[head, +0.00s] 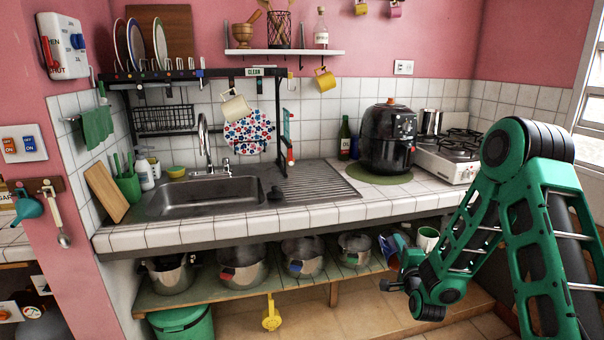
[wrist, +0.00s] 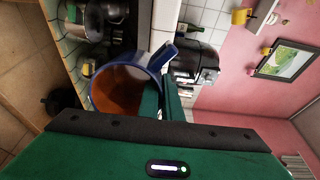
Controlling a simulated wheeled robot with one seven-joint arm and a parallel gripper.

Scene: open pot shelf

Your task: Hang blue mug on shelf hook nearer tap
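The blue mug (head: 391,247) is in front of the lower shelf, just under the counter edge. In the wrist view the blue mug (wrist: 96,72) has its brown-orange open side toward me and its handle at the upper right. My gripper (head: 403,262) is at the mug. In the wrist view its green fingers (wrist: 161,100) lie on both sides of the mug's wall and look closed on it. The wall shelf (head: 290,52) has a yellow mug (head: 325,80) hanging under its right end. The tap (head: 205,140) is left of this shelf.
A drying rack (head: 190,75) with plates stands over the sink, and a cream mug (head: 235,106) hangs by it. An air fryer (head: 387,138) and a stove (head: 450,155) are at the right.

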